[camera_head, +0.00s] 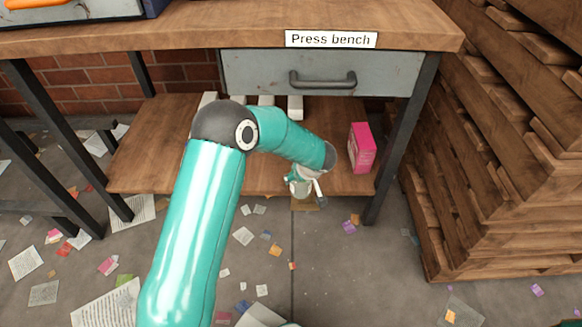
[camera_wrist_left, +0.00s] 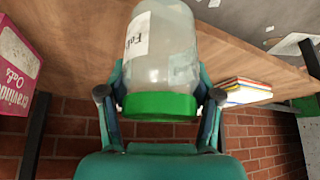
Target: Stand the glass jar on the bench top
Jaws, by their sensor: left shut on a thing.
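My left gripper (camera_head: 303,184) is at the front edge of the lower shelf, below the bench drawer. In the left wrist view, my left gripper (camera_wrist_left: 160,105) is shut on the glass jar (camera_wrist_left: 160,55), with a finger on each side near its green lid (camera_wrist_left: 160,106). The jar is pale and see-through with a white label. The lid faces my palm. In the head view the arm and gripper mostly hide the jar, and I cannot tell its tilt. The wooden bench top (camera_head: 200,40) is above. My right gripper is not in view.
A pink oats box (camera_head: 361,148) stands on the lower shelf (camera_head: 150,150), right of my gripper. Pale items (camera_head: 295,107) lie behind my arm. The grey drawer (camera_head: 320,73) is closed. Stacked wood (camera_head: 500,150) is on the right. The visible bench top is mostly clear.

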